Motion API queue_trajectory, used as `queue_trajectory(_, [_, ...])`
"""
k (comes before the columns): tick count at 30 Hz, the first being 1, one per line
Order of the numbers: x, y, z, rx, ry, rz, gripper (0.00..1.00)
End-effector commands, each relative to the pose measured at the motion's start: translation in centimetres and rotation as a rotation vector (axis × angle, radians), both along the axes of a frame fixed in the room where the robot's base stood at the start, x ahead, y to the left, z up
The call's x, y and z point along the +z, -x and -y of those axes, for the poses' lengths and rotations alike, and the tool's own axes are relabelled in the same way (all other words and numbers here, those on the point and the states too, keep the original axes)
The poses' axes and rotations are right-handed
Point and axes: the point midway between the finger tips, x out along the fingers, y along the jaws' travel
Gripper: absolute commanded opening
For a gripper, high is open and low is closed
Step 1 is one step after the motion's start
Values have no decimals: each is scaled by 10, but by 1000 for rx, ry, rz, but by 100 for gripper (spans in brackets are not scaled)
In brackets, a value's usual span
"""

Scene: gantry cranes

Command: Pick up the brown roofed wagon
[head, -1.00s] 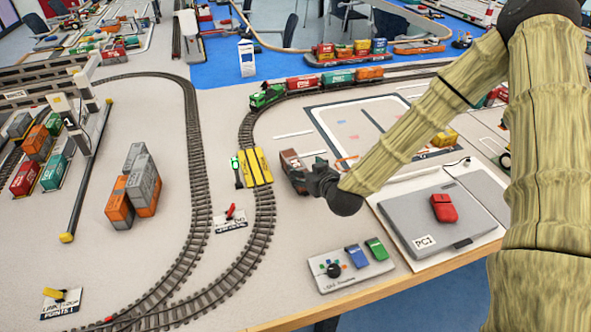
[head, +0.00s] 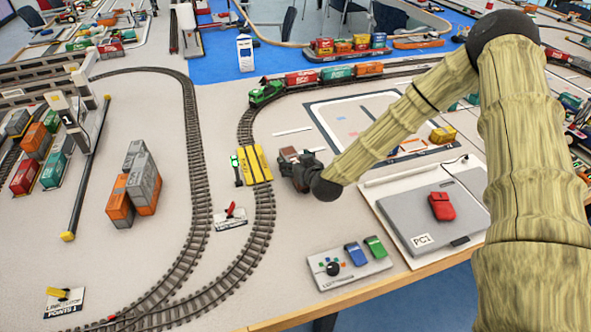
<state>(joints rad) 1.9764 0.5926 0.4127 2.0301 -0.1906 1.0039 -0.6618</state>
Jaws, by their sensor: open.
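The brown roofed wagon (head: 289,155) stands on the table just right of the yellow crossing plates on the track. Only its far-left part shows; my gripper hides the rest. My gripper (head: 297,165) is dark and sits right at the wagon, over its near side. My arm reaches in from the right. The gripper is open, but its fingertips are hard to make out, and I cannot tell whether they touch the wagon.
A green locomotive (head: 266,92) with several wagons stands on the curved track behind. Yellow crossing plates (head: 256,165) lie to the left. A grey laptop (head: 425,212) and a control panel (head: 347,263) are near the front edge. Stacked containers (head: 135,185) stand at left.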

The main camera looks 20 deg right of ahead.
Motion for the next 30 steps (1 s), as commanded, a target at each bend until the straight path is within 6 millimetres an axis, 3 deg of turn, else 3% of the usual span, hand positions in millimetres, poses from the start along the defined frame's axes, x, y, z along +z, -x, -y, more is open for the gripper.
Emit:
queue_trajectory(4, [0, 0, 0, 0, 0, 0, 70])
queue_trajectory(12, [0, 0, 0, -1, 0, 1, 24])
queue_trajectory(23, [2, 0, 0, -1, 0, 2, 24])
queue_trajectory(30, [15, -1, 0, -1, 0, 4, 24])
